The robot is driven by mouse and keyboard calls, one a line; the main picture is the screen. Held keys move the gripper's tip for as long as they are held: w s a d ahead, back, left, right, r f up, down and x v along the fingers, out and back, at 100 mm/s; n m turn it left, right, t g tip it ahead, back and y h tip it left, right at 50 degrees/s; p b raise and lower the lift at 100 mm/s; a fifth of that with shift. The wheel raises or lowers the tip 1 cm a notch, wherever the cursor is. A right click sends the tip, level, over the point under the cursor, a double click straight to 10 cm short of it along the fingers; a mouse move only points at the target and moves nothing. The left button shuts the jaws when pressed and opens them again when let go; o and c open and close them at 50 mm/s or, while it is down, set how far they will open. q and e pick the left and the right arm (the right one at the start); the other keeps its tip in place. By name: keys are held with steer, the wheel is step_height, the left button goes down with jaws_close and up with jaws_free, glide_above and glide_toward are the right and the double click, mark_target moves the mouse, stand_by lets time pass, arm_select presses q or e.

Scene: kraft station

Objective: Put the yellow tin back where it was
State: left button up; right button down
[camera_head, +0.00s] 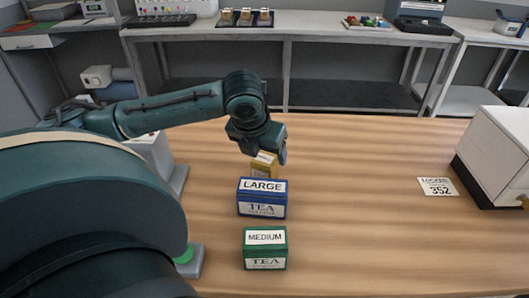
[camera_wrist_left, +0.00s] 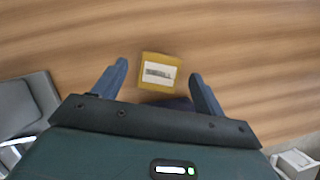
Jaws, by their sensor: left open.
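The small yellow tin (camera_head: 265,164) stands on the wooden table behind the blue LARGE tea tin (camera_head: 262,199). The green MEDIUM tea tin (camera_head: 265,250) stands nearest the front, so the three form a rough line. My left gripper (camera_head: 268,150) is at the yellow tin, partly covering it in the head view. In the left wrist view, the left gripper (camera_wrist_left: 160,84) is open, and the yellow tin (camera_wrist_left: 158,72) with its white label shows between and just past the fingertips. I cannot tell whether a finger touches it. My right gripper does not show.
A white locker box (camera_head: 498,155) stands at the right, with a label card reading LOCKER 352 (camera_head: 438,187) beside it. A grey device (camera_head: 193,260) with a green button is at the left front. The table right of the tins is clear.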

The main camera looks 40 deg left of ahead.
arm_select(q)
steer(key=p+v, duration=0.1)
steer(key=v, duration=0.8)
steer(key=shift+r, duration=0.3)
steer(key=shift+s, duration=0.1)
